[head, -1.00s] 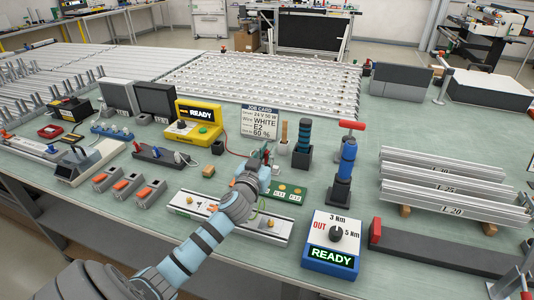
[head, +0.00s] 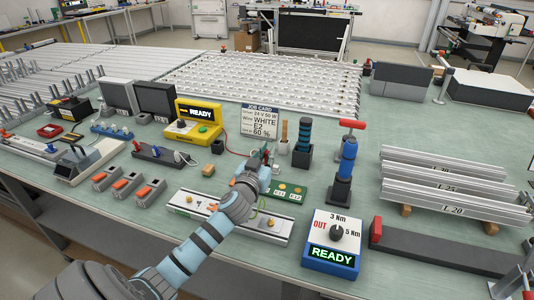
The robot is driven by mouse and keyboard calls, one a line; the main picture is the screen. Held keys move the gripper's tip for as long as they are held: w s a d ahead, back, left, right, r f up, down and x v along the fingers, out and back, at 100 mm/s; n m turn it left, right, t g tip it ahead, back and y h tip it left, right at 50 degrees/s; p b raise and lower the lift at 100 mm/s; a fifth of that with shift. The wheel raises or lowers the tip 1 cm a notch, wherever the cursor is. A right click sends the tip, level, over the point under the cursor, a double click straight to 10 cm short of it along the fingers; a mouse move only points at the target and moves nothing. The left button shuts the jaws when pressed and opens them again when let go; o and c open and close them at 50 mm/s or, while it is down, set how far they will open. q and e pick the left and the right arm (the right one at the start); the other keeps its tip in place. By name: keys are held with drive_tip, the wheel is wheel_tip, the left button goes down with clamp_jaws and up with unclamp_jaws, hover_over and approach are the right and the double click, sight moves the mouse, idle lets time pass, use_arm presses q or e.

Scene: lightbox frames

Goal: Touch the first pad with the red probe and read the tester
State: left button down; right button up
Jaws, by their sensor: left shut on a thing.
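The yellow tester (head: 199,122) stands at the middle left of the bench, and its dark screen reads READY. A thin red lead runs from it toward my left gripper (head: 257,168). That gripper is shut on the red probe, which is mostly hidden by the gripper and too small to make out. The green board with round gold pads (head: 290,191) lies just right of the gripper, and the gripper covers its left end. I cannot tell whether the probe tip touches a pad. My right gripper is not in view.
A job card (head: 259,121) stands behind the gripper. A silver rail (head: 228,216) lies in front of the board. A blue-handled driver (head: 346,165) and a blue box reading READY (head: 332,240) stand to the right. Aluminium profiles (head: 455,185) lie farther right.

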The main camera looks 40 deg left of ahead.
use_arm(q)
drive_tip(key=shift+s+f+b, duration=0.1)
drive_tip(key=shift+f+b, duration=0.4)
drive_tip(key=shift+f, duration=0.05)
idle(1.9)
wheel_tip(320, 180, up, 6)
drive_tip(key=p, duration=0.5)
drive_tip(key=shift+r, duration=0.25)
drive_tip(key=shift+f, duration=0.1)
